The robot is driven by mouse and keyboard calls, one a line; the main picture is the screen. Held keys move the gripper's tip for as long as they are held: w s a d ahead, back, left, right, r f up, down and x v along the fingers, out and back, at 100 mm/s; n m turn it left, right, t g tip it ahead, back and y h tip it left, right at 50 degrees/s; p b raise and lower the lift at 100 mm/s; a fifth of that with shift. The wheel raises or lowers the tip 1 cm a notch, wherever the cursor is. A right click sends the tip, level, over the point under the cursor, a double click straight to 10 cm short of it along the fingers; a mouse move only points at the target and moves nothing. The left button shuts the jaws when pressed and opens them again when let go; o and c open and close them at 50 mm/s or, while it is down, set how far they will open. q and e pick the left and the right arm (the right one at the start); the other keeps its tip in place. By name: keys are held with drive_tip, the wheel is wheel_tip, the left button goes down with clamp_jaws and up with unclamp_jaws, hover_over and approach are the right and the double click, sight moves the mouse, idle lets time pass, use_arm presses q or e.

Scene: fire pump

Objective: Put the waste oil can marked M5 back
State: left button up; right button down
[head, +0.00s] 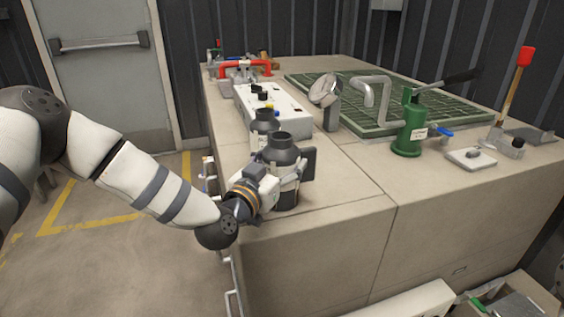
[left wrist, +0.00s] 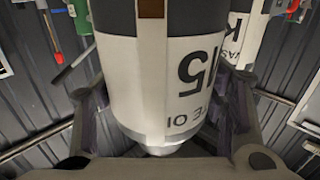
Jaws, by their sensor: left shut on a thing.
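My left gripper (head: 291,172) is shut on a waste oil can (head: 283,150) with a dark ribbed top and a pale band. The can is upright at the left edge of the bench; I cannot tell whether its base touches the top. In the left wrist view this can (left wrist: 165,80) fills the space between the fingers. Its partly hidden label shows upside down, with what looks like a 5. A second, similar can (head: 264,122) stands just behind it. Part of another labelled can (left wrist: 242,35) shows in the left wrist view. My right gripper is not in view.
Behind the cans are a white box (head: 285,112) and red-handled pipework (head: 243,68). A green hand pump (head: 411,128) stands right of them, near a green grate (head: 330,85). The bench top (head: 345,185) right of the held can is clear. An open crate (head: 510,305) is below.

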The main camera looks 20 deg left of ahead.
use_arm(q)
drive_tip(key=o, duration=1.9)
drive_tip(key=shift+s+r, duration=0.2)
drive_tip(key=s+a+p, duration=0.1)
drive_tip(key=s+a, duration=0.1)
drive_tip(key=s, duration=0.9)
drive_tip(key=shift+s+p, duration=0.25)
drive_tip(key=shift+p, duration=0.15)
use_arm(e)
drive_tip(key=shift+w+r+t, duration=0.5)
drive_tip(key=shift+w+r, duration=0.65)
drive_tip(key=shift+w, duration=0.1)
use_arm(q)
drive_tip(key=shift+f, duration=0.1)
